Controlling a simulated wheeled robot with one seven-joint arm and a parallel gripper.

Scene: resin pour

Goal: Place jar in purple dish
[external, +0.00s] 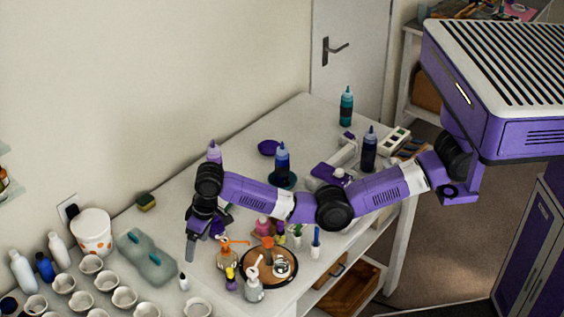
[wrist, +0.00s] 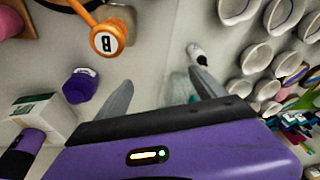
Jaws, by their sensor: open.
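My gripper (external: 192,245) hangs over the near left part of the table with its fingers down. In the wrist view its two fingers (wrist: 160,92) are spread with nothing held between them. A small purple jar (wrist: 80,87) stands left of the fingers in the wrist view, apart from them. What seems to be the same jar shows partly behind my gripper in the external view (external: 217,227). A shallow purple dish (external: 268,147) lies on the table farther back, near the wall. It is not visible in the wrist view, and I see nothing in it.
A round wooden tray (external: 258,284) with bottles stands right of my gripper. White cups (external: 108,281) fill the near left. A pale teal mould (external: 146,257) lies beside them. Tall dye bottles (external: 282,160) stand near the dish, and my forearm spans the table's middle.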

